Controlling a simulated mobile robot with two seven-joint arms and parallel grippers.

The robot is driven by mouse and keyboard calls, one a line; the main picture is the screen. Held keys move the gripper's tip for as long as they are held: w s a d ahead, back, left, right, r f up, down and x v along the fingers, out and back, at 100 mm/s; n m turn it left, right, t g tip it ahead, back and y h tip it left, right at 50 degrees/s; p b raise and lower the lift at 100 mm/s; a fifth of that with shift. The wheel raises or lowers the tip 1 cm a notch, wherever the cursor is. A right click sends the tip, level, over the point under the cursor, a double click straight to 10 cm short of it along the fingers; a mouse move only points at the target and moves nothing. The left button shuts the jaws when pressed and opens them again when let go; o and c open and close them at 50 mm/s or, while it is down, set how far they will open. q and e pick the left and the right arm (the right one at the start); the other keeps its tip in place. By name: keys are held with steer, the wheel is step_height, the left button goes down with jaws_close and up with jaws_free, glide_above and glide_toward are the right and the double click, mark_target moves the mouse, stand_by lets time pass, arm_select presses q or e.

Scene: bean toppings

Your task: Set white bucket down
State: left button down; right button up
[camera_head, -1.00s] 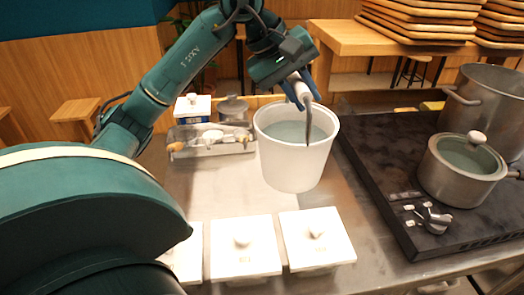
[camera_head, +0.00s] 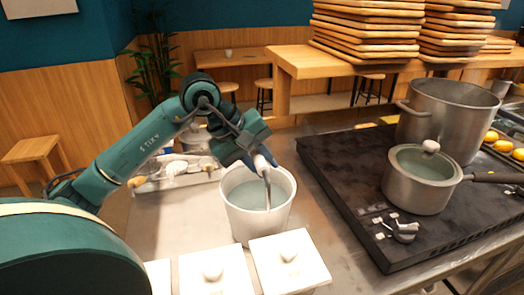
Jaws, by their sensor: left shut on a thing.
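The white bucket (camera_head: 246,226) is upright at the middle of the counter, behind the white lidded containers, with a grey-green inside. Its handle (camera_head: 266,182) rises from the rim and bends across the opening. My left gripper (camera_head: 258,160) is above the bucket's far rim, shut on the handle. The fingertips are partly hidden by the gripper body and the handle grip. Whether the bucket's base touches the counter cannot be told, since a white lid hides its lower front. My right gripper is not in view.
White lidded containers (camera_head: 288,262) stand in front of the bucket. A tray of utensils (camera_head: 177,178) lies behind my left arm. A black stove (camera_head: 338,172) with a lidded saucepan (camera_head: 418,190) and a large pot (camera_head: 452,112) is at the right. Bare counter (camera_head: 165,220) lies left of the bucket.

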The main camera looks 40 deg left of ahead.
arm_select(q)
steer(key=shift+r, duration=0.1)
steer(key=c, duration=1.3)
jaws_free()
steer(key=shift+f, duration=0.25)
steer(key=shift+o, duration=0.2)
